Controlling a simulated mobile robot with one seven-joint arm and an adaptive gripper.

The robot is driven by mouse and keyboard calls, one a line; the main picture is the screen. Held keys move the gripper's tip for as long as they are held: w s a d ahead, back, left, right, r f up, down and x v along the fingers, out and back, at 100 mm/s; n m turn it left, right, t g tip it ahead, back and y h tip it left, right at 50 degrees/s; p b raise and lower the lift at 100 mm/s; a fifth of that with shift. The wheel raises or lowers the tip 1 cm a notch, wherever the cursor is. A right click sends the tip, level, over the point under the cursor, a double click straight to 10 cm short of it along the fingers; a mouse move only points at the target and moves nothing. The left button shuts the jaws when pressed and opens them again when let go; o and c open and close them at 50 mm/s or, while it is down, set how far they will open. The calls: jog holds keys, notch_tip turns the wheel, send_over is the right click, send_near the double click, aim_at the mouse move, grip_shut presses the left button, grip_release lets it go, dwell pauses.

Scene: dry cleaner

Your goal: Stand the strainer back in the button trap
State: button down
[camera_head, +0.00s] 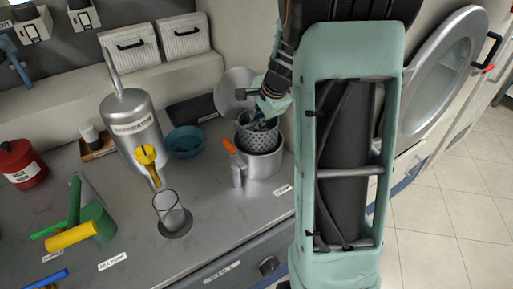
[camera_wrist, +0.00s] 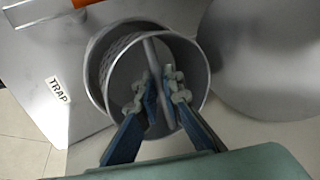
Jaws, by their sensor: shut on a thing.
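The strainer (camera_head: 257,139) is a grey perforated basket. It sits at the mouth of the button trap (camera_head: 262,163), a silver cylindrical pot, with its upper part standing above the trap's rim. My gripper (camera_head: 266,114) is over the strainer from above. In the wrist view my gripper (camera_wrist: 164,88) has its blue fingers closed on the bar across the strainer (camera_wrist: 118,62). The trap's rim (camera_wrist: 93,72) shows beside and behind the strainer there, so the two are not quite in line. How deep the strainer reaches inside is hidden.
The trap's round lid (camera_head: 233,91) stands open behind it. An orange-handled valve (camera_head: 231,149) is at its left. A blue bowl (camera_head: 185,141), a silver tank (camera_head: 131,124) and a glass cylinder (camera_head: 171,212) stand further left. The counter front between them is clear.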

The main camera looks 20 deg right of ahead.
aim_at(266, 149)
notch_tip(266, 149, down, 9)
jog(key=shift+b, duration=0.95)
jog(key=shift+f, duration=0.15)
jog(key=c, duration=2.1)
grip_release()
jog(key=shift+r, duration=0.25)
jog(key=p+v, duration=0.2)
jog(key=v, duration=0.9)
jog(key=shift+s+r, duration=0.2)
jog(key=shift+r, duration=0.2)
jog(key=shift+r, duration=0.1)
